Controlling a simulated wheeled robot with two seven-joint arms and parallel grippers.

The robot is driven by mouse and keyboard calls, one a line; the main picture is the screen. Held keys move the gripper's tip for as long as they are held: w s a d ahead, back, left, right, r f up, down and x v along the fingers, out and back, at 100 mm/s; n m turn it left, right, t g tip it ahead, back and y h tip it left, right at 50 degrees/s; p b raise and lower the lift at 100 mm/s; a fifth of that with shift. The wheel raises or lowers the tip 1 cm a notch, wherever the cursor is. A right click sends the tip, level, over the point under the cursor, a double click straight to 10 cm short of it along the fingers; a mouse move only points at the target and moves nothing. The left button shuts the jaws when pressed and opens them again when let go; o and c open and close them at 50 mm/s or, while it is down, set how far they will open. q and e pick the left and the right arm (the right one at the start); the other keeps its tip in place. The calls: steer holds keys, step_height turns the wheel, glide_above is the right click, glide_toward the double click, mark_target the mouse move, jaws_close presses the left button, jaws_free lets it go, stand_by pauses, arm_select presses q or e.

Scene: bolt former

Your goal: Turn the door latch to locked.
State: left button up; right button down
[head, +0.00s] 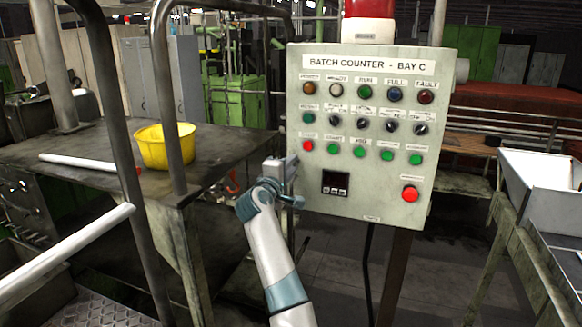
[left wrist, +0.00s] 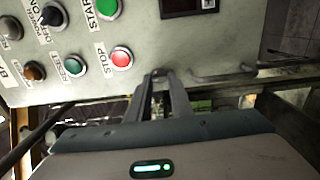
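The grey-green control cabinet (head: 360,135), marked "BATCH COUNTER - BAY C", stands in the middle of the head view. My left gripper (head: 284,174) is at the cabinet's left edge, level with its lower half. In the left wrist view my left gripper's fingers (left wrist: 160,76) come close together at the tips, right at the cabinet's edge. I cannot tell whether something is between them. A thin metal bar handle (left wrist: 222,76) lies along the same edge, beside the fingertips and apart from them. I cannot make out a door latch for certain; the fingers may hide it. My right gripper is out of view.
Several buttons and switches cover the cabinet front, including a large red button (head: 410,194). A yellow bucket (head: 165,146) stands on the metal table (head: 90,185) at left. Upright posts (head: 168,100) rise left of my arm. A white tray (head: 545,180) is at right.

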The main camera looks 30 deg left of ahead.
arm_select(q)
steer(key=o, duration=0.4)
steer(key=shift+s, duration=0.15)
steer(key=shift+b+v, duration=3.45)
steer(key=shift+v, duration=5.1)
steer(key=shift+a+f, duration=0.1)
steer(key=shift+f, duration=0.05)
